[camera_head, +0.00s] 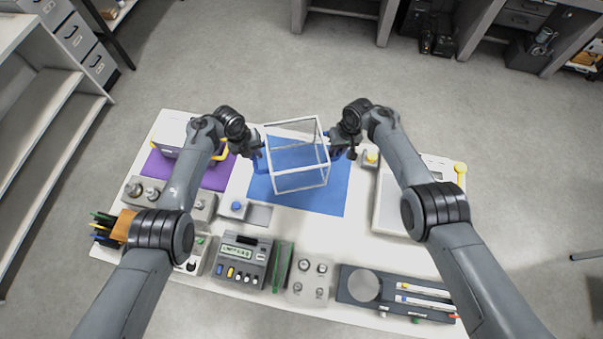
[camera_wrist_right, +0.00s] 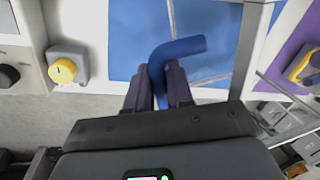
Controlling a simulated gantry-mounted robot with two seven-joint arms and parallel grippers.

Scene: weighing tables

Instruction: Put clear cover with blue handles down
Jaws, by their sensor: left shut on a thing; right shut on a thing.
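The clear cover (camera_head: 297,181) is a box with pale edges and see-through walls, over the blue mat (camera_head: 330,200) in the head view. I cannot tell whether its lower rim touches the mat. My left gripper (camera_head: 256,153) is shut on its left blue handle (camera_head: 261,163). My right gripper (camera_head: 338,150) is at the cover's right side, shut on the right blue handle, which shows clearly in the right wrist view (camera_wrist_right: 180,50) between the two dark fingers (camera_wrist_right: 161,84). In the head view the right handle is mostly hidden by the gripper.
A purple mat (camera_head: 215,176) with a yellow-handled box (camera_head: 171,134) lies to the left. A white scale (camera_head: 388,205) is at the right. A small block with a yellow knob (camera_head: 371,157) stands close to my right gripper. Several instruments line the front edge.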

